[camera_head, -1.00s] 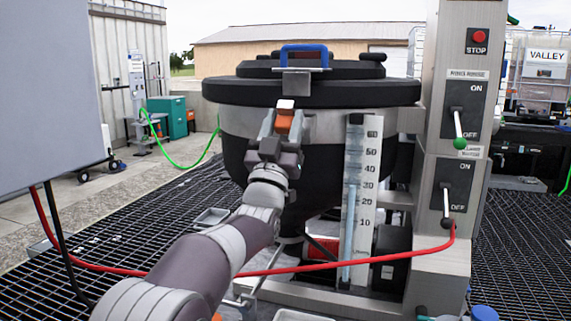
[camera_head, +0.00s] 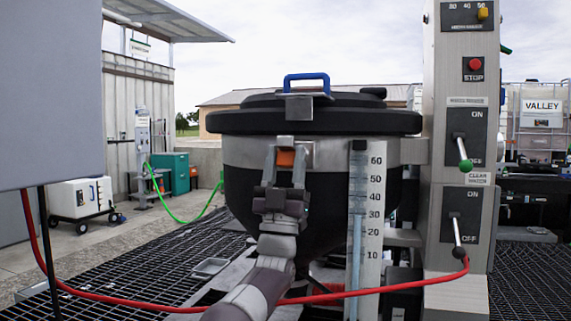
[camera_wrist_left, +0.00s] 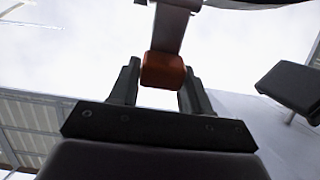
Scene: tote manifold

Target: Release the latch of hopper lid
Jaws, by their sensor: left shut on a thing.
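The hopper (camera_head: 245,200) is a dark round vessel with a steel band around its top. Its black lid (camera_head: 350,121) lies flat on it, with a blue handle (camera_head: 306,76) on top and a steel bracket (camera_head: 299,107) at the front rim. The latch's orange tab (camera_head: 286,158) sits at the front of the band, just below the lid. My left gripper (camera_head: 285,153) is shut on this tab, one finger on each side. The left wrist view shows the orange tab (camera_wrist_left: 163,70) between the fingers, with a grey strap (camera_wrist_left: 171,28) above it. My right gripper is not in view.
A level scale (camera_head: 375,200) stands right of my gripper. Further right, a steel column (camera_head: 452,150) carries two levers and a red stop button (camera_head: 475,65). A red hose (camera_head: 130,300) crosses low in front. A grey panel (camera_head: 50,90) fills the upper left.

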